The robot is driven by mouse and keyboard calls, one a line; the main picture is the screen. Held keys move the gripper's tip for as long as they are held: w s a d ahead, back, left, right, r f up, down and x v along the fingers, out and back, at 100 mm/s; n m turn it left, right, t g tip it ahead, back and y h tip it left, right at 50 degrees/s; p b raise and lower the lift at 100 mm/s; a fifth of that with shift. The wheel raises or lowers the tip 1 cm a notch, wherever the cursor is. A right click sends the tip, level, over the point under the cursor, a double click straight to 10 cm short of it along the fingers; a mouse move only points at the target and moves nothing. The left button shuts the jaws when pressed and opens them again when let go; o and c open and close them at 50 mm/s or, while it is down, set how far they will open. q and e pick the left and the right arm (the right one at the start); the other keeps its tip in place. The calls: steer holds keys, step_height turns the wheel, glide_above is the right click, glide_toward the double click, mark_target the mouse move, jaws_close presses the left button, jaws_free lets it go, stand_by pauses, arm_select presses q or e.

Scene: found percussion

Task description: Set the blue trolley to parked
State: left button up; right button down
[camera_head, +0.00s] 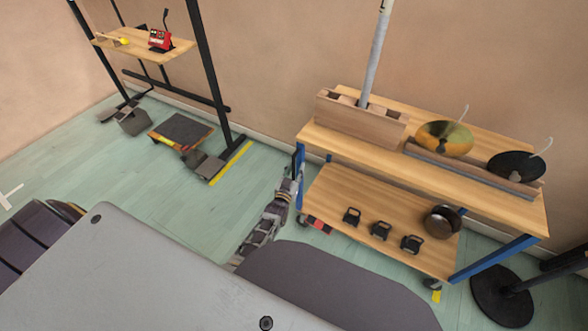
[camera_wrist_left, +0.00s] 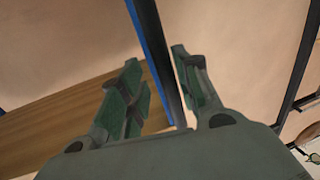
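The blue trolley (camera_head: 495,258) stands at the right in the head view, with two wooden shelves on a blue frame. A dark upright bar (camera_head: 294,163) is at its left end. My left gripper (camera_head: 294,183) is at that end, close to the bar. In the left wrist view, a blue and black post (camera_wrist_left: 158,62) runs between the spread fingers of the left gripper (camera_wrist_left: 160,92). The fingers look open around it; firm contact is not visible. A red and black piece (camera_head: 318,225) shows low by the trolley's front left corner. My right gripper is out of view.
The trolley carries a wooden box (camera_head: 360,118), cymbal-like discs (camera_head: 445,138), a metal bowl (camera_head: 442,222) and several black clamps (camera_head: 381,230). A black-framed stand (camera_head: 207,70) is at the back left. A round black base (camera_head: 502,296) stands at the right.

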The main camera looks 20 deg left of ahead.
arm_select(q)
steer(key=shift+a, duration=0.15)
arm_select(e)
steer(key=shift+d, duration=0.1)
arm_select(q)
steer(key=s+d, duration=0.1)
steer(key=s, duration=1.1)
steer(key=shift+d, duration=0.25)
stand_by(0.5)
stand_by(0.5)
